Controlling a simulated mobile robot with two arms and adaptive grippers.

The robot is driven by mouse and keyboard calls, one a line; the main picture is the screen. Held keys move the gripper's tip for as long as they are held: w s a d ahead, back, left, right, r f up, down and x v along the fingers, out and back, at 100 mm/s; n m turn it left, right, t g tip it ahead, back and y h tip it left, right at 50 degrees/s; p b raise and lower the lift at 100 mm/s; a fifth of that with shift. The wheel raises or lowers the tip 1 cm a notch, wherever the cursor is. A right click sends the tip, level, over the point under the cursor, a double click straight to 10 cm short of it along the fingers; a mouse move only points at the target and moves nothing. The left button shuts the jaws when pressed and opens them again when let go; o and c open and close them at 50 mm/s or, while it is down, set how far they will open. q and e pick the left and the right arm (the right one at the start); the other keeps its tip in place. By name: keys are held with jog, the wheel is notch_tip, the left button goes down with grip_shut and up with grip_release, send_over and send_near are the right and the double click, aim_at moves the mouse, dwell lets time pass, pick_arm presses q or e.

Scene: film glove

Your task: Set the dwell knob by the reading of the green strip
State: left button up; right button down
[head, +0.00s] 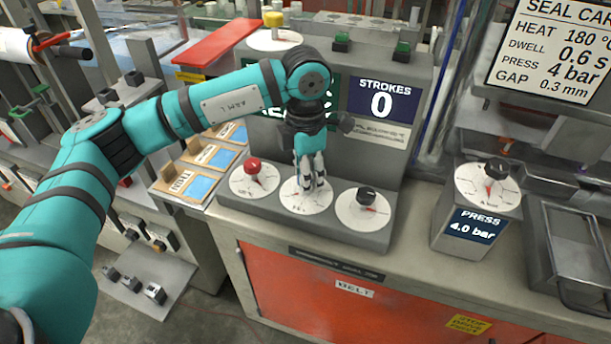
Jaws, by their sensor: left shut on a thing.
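My left gripper (311,185) points down at the middle dial (291,201) of three white dials on a grey machine. It is shut on the knob there, which its fingers hide almost wholly. The left dial has a red knob (253,166) and the right dial a black knob (366,195). The dial labels are too small to read. A dark green panel (264,112) with white letters is mostly hidden behind my left arm, so I cannot read it. The seal card (548,48) at the upper right gives dwell 0.6 s. My right gripper is out of view.
A blue display (382,102) reads strokes 0. A press box (466,222) on the right has a black knob (496,168) and reads 4.0 bar. Blue-faced cards (203,186) lie left of the dials. A metal tray (548,225) stands at the far right.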

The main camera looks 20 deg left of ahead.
pick_arm(q)
jog(key=shift+w+r, duration=0.1)
jog(key=shift+r, duration=0.05)
jog(key=o, duration=1.1)
jog(key=shift+o, duration=0.2)
notch_tip(320, 180, up, 12)
